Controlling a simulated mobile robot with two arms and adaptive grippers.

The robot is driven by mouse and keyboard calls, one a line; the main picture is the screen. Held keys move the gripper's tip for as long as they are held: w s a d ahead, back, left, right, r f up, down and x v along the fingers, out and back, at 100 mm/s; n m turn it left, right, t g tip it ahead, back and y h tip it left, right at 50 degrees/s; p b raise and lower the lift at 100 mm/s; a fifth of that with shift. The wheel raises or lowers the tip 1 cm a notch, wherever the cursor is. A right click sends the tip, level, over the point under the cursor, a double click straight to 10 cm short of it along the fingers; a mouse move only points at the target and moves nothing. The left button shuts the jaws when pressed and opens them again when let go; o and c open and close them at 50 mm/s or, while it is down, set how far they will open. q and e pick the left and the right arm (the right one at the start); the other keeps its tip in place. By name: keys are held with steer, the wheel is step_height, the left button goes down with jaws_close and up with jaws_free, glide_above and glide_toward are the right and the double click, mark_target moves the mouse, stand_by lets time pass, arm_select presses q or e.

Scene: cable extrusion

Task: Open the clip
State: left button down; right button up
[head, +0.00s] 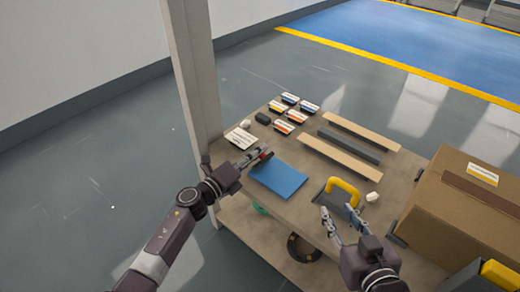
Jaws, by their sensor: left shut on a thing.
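My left gripper (257,159) is over the table at the left edge of the blue sheet. It is shut on a small dark and red thing (265,155), partly hidden by the fingers. It is too small to tell whether this is the clip. My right gripper (340,215) is at the table's front, with its fingers spread and nothing visible between them. A yellow handle (345,188) on a dark base stands just beyond the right fingers. I cannot tell whether they touch it.
The blue sheet (280,180) lies on the table (312,173). Several small labelled boxes (290,99) lie at the back left. Wooden strips (340,158) and a dark bar (348,146) lie behind. A large cardboard box (450,215) stands right. A post (190,70) rises at left.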

arm_select(q)
steer(key=shift+w+a+f+n+p, duration=0.1)
steer(key=shift+a+f+n+p, duration=0.1)
steer(key=shift+n, duration=0.4)
steer(key=shift+w+a+f+n+p, duration=0.1)
steer(key=shift+n+p, duration=0.05)
steer(key=shift+n, duration=0.45)
arm_select(e)
steer(key=shift+s+d+f+g+h, duration=0.1)
steer(key=shift+s+d+f+g, duration=0.1)
steer(key=shift+s+f+g, duration=0.3)
steer(key=shift+s+d+f+g+h, duration=0.1)
steer(key=shift+s+d+f+g, duration=0.25)
steer(key=shift+f, duration=0.55)
steer(key=shift+s+d+f+g+h, duration=0.1)
steer(key=shift+s+f+g, duration=0.15)
steer(key=shift+s+f, duration=0.4)
arm_select(q)
steer(key=c, duration=1.9)
jaws_free()
arm_select(e)
steer(key=shift+w, duration=0.1)
arm_select(q)
steer(key=v, duration=1.2)
